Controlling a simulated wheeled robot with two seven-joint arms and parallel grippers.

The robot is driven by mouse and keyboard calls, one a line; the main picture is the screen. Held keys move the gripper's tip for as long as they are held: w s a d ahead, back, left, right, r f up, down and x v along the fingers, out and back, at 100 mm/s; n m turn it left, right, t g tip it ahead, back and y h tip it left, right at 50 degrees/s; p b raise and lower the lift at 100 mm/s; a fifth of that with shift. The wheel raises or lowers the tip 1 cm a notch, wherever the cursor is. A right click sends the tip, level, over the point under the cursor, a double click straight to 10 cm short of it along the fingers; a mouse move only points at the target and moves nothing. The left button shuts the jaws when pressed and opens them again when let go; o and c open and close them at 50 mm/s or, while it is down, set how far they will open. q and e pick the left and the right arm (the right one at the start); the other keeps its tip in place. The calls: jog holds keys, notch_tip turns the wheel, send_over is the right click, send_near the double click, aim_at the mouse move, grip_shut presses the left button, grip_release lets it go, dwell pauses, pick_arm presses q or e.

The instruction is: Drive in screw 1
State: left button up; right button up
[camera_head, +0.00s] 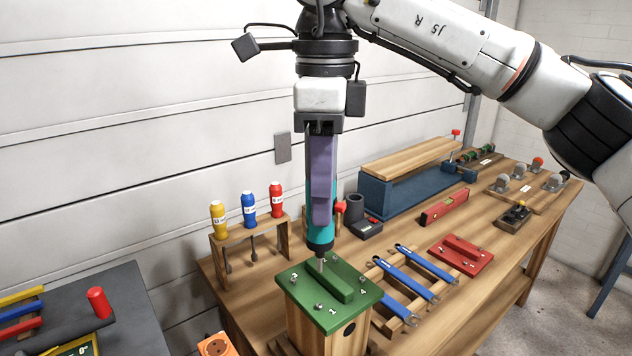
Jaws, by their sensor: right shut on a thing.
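My right gripper (321,205) points straight down with its purple fingers shut on a teal power driver (320,240). The driver is upright, and its bit ends at or just above the back part of a green plate (345,292). The plate lies on top of a wooden box (338,338) and has a raised green bar across it. A screw (319,306) stands beside the number 1 at the front corner. Other screws show at the left (293,276) and right (363,280). The bit hides the spot under it, and I cannot tell whether it touches. My left gripper is out of view.
Behind left is a wooden rack (285,238) with yellow, blue and red screwdrivers. Right of the box lie blue wrenches (405,274) on a wooden rack and a red plate (460,255). A blue vise (400,193) stands behind. A dark table (120,290) is at left.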

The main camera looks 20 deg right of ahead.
jog(key=shift+s+f, duration=0.15)
jog(key=shift+f, duration=0.8)
notch_tip(320, 180, down, 2)
jog(key=shift+f+b, duration=0.1)
jog(key=shift+b, duration=0.85)
jog(key=shift+f+b, duration=0.55)
jog(key=shift+f, duration=0.05)
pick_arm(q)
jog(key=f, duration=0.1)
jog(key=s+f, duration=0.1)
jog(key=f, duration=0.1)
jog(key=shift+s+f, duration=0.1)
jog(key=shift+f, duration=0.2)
